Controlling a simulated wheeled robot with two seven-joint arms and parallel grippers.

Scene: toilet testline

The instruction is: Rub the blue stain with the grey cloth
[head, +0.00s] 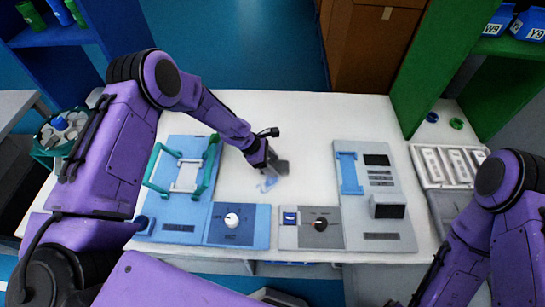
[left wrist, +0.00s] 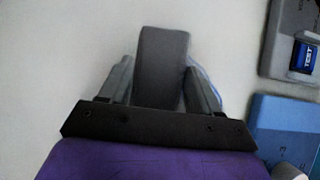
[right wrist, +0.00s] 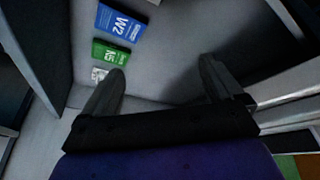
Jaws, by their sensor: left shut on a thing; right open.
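The grey cloth (head: 281,167) is held by my left gripper (head: 270,161), low over the white table top. In the left wrist view the cloth (left wrist: 161,65) sits between the two fingers of my left gripper (left wrist: 160,85), which are shut on it. The blue stain (head: 267,185) shows on the table just below the gripper and cloth in the head view. In the left wrist view a thin blue edge of the stain (left wrist: 207,85) shows beside the right finger; the rest is hidden. My right gripper (right wrist: 160,85) is open and empty, away from the table top.
A blue device with teal handles (head: 182,190) stands left of the stain. A grey device (head: 375,195) stands to the right. Control panels with a white knob (head: 231,220) and a black knob (head: 321,225) line the front edge. The table's back middle (head: 310,115) is clear.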

